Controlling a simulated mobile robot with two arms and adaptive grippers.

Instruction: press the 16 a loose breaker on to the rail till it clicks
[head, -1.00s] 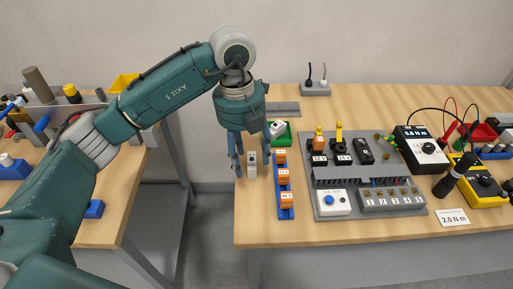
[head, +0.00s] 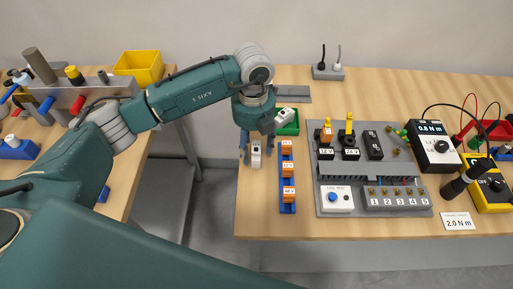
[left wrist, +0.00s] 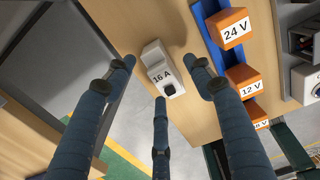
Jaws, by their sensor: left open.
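The loose 16 A breaker (left wrist: 163,72) is a small pale block with a dark square on it. It stands on the wooden table near the left edge, and in the head view it shows (head: 256,158) between the fingers of my left gripper (head: 257,160). That gripper is open and points down over the breaker. In the left wrist view its fingers (left wrist: 163,80) spread around the breaker with visible gaps at the sides. My right gripper is out of view.
A blue rack (head: 288,207) with orange blocks stands close right of the breaker. A green bin (head: 289,128) with a pale block is behind it. A grey panel (head: 326,160) with switches and terminals, then meters, fill the right. The table's left edge is near.

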